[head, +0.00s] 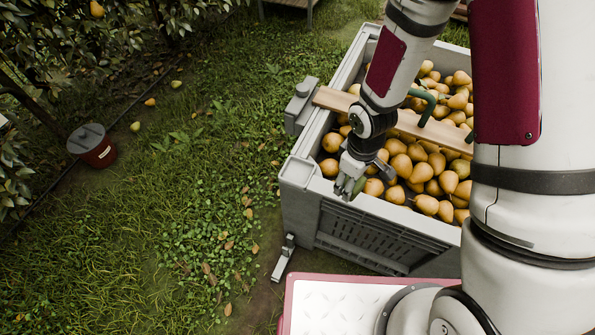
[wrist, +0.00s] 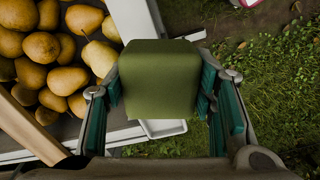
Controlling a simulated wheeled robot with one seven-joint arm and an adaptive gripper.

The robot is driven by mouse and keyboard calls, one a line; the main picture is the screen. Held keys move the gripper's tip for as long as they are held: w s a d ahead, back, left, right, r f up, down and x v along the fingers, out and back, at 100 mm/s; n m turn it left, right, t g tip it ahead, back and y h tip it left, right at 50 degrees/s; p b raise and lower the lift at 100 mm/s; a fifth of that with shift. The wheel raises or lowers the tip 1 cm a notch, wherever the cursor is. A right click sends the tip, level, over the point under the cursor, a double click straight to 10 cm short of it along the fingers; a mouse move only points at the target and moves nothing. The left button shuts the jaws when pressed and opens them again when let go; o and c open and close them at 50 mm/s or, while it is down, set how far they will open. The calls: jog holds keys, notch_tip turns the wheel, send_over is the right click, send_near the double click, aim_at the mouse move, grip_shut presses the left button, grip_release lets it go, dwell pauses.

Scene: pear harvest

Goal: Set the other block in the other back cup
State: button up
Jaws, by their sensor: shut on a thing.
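My gripper (head: 349,186) is over the near left part of the bin's front rim in the head view. In the wrist view its teal-padded fingers (wrist: 161,95) are shut on an olive-green block (wrist: 158,75), one on each side. The block fills the middle of that view and hides what lies behind it. A pale shallow tray-like piece (wrist: 163,129) shows just below the block; I cannot tell whether it is a cup. The grey bin (head: 335,228) has a raised block-like left front corner (head: 298,169). No second block can be made out.
Pears (head: 420,165) fill the bin. A wooden board (head: 432,131) lies across it, with a green handle-like piece (head: 426,106) above. A grey box (head: 300,104) sits at the bin's left side.

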jog(key=s+a+f+n+b, duration=0.25)
jog(key=a+n+b, duration=0.2)
jog(key=n, duration=0.35)
jog(key=shift+w+a+f, duration=0.8)
jog(key=shift+w+a, duration=0.8)
jog(key=shift+w, duration=0.55)
jog(key=shift+w+a+f, duration=0.8)
jog(key=shift+w+a, duration=0.85)
jog(key=shift+w, duration=0.45)
jog(key=shift+w+a+f, duration=0.8)
jog(key=shift+w+a, duration=0.8)
jog(key=shift+w, duration=0.55)
jog(key=shift+f+b, duration=0.1)
jog(key=shift+b, duration=0.2)
jog(key=shift+f+b, duration=0.3)
jog(key=shift+f, duration=0.1)
jog(key=o, duration=1.1)
jog(key=shift+c, duration=0.2)
jog(key=shift+r, duration=0.1)
notch_tip(320, 180, up, 13)
jog(key=p, duration=0.2)
